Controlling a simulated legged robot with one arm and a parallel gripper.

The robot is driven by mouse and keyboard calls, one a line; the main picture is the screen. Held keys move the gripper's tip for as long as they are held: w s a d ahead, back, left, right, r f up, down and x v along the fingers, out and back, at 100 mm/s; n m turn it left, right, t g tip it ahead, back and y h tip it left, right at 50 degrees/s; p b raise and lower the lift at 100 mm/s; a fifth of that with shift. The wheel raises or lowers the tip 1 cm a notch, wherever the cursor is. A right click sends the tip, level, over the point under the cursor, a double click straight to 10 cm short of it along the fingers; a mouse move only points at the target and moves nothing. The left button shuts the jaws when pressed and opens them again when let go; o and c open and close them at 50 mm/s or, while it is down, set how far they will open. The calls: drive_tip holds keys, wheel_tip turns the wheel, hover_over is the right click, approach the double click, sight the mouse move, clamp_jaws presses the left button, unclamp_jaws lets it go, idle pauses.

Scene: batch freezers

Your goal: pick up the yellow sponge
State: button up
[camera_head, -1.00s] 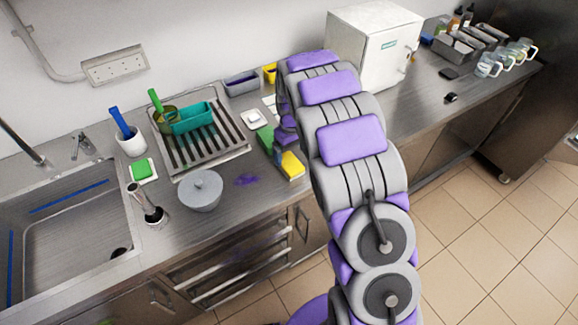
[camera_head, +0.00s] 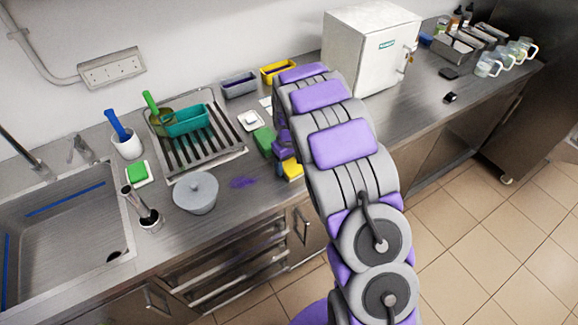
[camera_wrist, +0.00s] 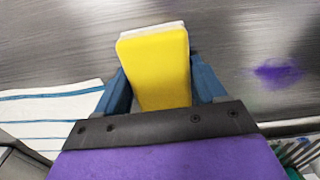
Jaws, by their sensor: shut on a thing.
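The yellow sponge (camera_wrist: 155,68) has a pale layer along its far edge and lies between the two blue fingers of my gripper (camera_wrist: 158,80) in the wrist view. My gripper is shut on it. In the head view the sponge (camera_head: 292,169) shows near the counter's front edge, partly hidden by my purple gripper and arm. I cannot tell whether it is clear of the counter.
A green block (camera_head: 264,140) sits close beside my gripper. A lidded grey pot (camera_head: 196,193), a drying rack (camera_head: 205,155) and a sink (camera_head: 60,235) lie left. A white box appliance (camera_head: 368,50) stands behind my arm. A purple stain (camera_head: 243,182) marks the counter.

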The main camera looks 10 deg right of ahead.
sight(288, 163)
drive_tip(key=shift+a, duration=0.5)
drive_tip(key=shift+c, duration=1.2)
drive_tip(key=shift+a, duration=0.3)
drive_tip(key=shift+d+r, duration=0.45)
wheel_tip(288, 163, up, 3)
drive_tip(key=shift+d+f+p, duration=0.1)
drive_tip(key=shift+p, duration=0.55)
drive_tip(key=s+d+p, duration=0.1)
drive_tip(key=s+d, duration=0.1)
drive_tip(key=s, duration=0.5)
drive_tip(key=s+d+r+p, duration=0.1)
drive_tip(key=s, duration=0.7)
drive_tip(key=shift+s+d+r, duration=0.15)
drive_tip(key=shift+s+d, duration=0.05)
drive_tip(key=shift+d, duration=0.2)
